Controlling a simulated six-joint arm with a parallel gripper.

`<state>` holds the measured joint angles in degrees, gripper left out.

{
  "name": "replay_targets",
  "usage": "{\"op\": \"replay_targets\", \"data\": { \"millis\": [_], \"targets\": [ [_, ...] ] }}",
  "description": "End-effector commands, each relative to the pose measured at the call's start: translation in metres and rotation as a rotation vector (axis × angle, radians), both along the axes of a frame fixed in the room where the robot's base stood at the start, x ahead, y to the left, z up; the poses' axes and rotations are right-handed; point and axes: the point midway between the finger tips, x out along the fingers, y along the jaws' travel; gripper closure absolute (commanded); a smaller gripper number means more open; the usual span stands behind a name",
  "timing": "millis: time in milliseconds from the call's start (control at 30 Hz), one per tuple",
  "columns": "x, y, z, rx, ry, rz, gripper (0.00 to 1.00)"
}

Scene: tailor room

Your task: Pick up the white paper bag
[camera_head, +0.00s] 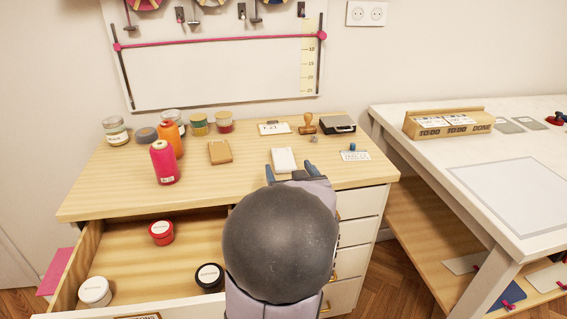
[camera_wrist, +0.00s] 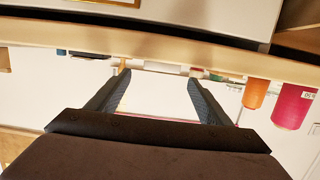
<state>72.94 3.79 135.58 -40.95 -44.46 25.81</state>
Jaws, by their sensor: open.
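The white paper bag (camera_head: 284,160) lies on the wooden desktop near the middle, right of a brown packet (camera_head: 220,152). My gripper (camera_head: 289,171) is open and empty at the near side of the bag, with its fingertips apart close to the bag's near end. My round dark wrist hides part of the desk's front. In the wrist view my gripper's (camera_wrist: 159,78) two blue fingers stand apart, with the desk edge across the top of the upside-down picture. I cannot tell the bag clearly there.
Pink (camera_head: 165,162) and orange (camera_head: 170,138) thread spools stand at the left with several jars. A stamp (camera_head: 308,124), a black box (camera_head: 338,124) and small cards lie at the right. An open drawer (camera_head: 190,240) holds jars below. A white table (camera_head: 470,150) stands at right.

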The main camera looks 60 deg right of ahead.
Motion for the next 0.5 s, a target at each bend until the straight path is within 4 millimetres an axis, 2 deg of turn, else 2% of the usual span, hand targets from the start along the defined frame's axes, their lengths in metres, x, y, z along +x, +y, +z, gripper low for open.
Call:
{"op": "replay_targets", "data": {
  "millis": [500],
  "targets": [
    [0.021, -0.021, -0.007, 0.002, 0.001, 0.001, 0.27]
  ]
}}
